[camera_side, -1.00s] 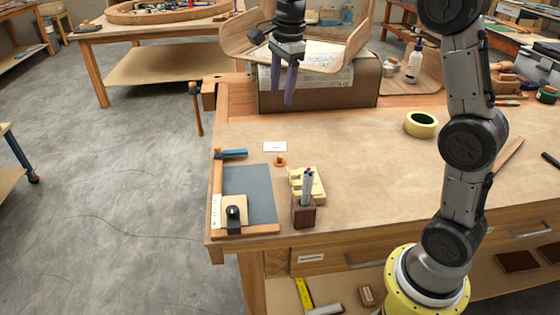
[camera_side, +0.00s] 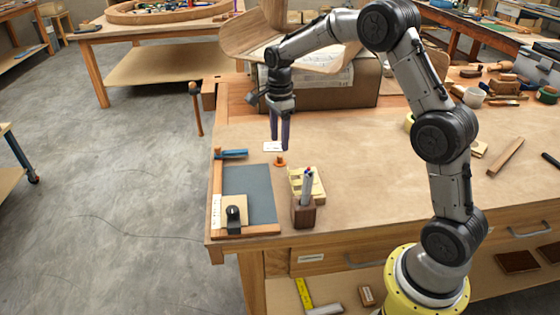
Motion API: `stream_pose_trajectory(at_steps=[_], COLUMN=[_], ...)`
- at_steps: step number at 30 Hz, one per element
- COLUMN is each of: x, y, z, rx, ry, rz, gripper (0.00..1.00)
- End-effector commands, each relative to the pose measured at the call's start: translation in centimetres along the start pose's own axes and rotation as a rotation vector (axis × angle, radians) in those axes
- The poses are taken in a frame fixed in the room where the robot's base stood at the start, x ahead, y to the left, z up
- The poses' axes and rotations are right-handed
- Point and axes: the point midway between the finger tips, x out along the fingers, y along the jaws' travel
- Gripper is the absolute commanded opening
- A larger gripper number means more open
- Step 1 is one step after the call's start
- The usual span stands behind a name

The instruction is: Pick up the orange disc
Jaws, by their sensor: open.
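The orange disc (camera_side: 280,163) is a small piece lying on the workbench, just right of the grey mat's top edge. A small knob-like part seems to stand on it. My gripper (camera_side: 280,146) points down with its two purple fingers above and slightly behind the disc. The fingers are open, with a narrow gap between them, and nothing is held. The fingertips look close to the disc, but I cannot tell the exact height.
A grey mat (camera_side: 250,190) with a wooden edge and a black-knobbed block lies left of the disc. A wooden pen holder (camera_side: 304,212) and a pale notched block (camera_side: 316,184) stand close on the right.

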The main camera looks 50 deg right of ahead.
Motion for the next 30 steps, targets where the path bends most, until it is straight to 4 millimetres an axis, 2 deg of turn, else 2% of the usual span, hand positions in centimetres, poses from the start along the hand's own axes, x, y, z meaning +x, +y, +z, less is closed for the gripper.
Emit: stream_pose_trajectory(at_steps=[10,14,20,23,30], x=[4.4,5.2,5.2,5.2,5.2], y=[0.4,0.3,0.3,0.3,0.3], z=[0.0,0.0,0.0,0.0,0.0], rx=[0.0,0.0,0.0,0.0,0.0], ry=[0.0,0.0,0.0,0.0,0.0], rz=[0.003,0.001,0.0,0.0,0.0], gripper=[0.56,0.56,0.56,0.42,0.0])
